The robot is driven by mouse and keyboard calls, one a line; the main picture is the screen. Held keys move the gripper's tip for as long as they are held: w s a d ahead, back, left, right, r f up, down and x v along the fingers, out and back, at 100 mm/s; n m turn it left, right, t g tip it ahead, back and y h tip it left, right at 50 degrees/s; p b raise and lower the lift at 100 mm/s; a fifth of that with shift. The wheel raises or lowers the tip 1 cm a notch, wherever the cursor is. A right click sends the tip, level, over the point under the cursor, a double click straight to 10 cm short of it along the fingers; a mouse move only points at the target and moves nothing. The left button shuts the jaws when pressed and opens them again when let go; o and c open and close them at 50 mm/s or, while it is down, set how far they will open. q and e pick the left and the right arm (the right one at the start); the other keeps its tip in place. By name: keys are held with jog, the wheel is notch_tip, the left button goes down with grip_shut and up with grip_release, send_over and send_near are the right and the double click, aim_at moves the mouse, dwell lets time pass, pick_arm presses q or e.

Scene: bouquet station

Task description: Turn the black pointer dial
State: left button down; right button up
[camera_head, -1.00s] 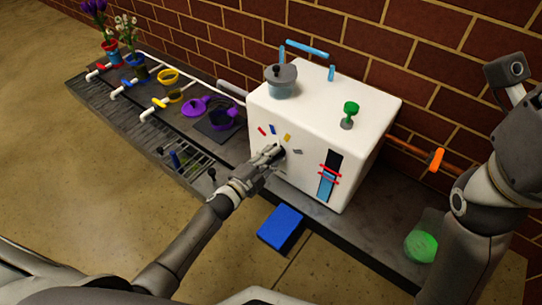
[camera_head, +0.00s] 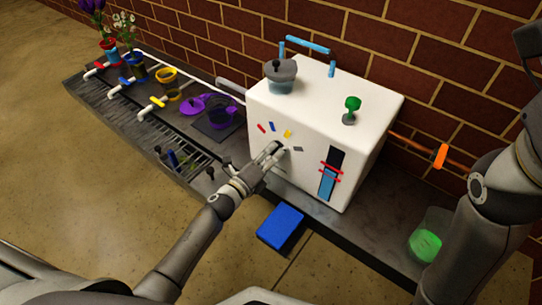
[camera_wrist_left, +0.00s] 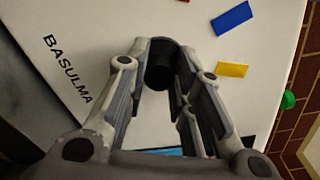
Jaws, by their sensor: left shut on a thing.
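The black dial (camera_wrist_left: 160,73) is on the front of the white machine (camera_head: 262,163), seen between my left fingers in the left wrist view. My left gripper (camera_head: 276,150) is at the machine's front face; in the left wrist view its two fingers (camera_wrist_left: 161,62) are shut on the dial from both sides. The fingers hide much of the dial, and I cannot tell where its pointer aims. My right gripper is out of view.
A lidded grey pot (camera_head: 281,78) and a green knob (camera_head: 352,104) are on the machine's top. A blue block (camera_head: 281,226) is below its front. A blue gauge (camera_head: 328,182) with red bands is right of the dial. A brick wall stands behind.

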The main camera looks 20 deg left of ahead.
pick_arm(q)
jog(key=shift+w+d+r+m, duration=0.1)
jog(key=shift+d+r+m, duration=0.1)
jog(key=shift+m, duration=0.4)
jog(key=c, duration=1.5)
grip_release()
jog(key=o, duration=0.3)
jog(key=shift+w+d+f, duration=0.1)
jog(key=shift+d+f, duration=0.05)
jog(key=shift+f, duration=0.1)
jog(key=shift+s+a, duration=0.3)
jog(key=shift+s, duration=0.05)
jog(key=v, duration=1.1)
jog(key=shift+s, duration=0.2)
jog(key=shift+d, duration=0.1)
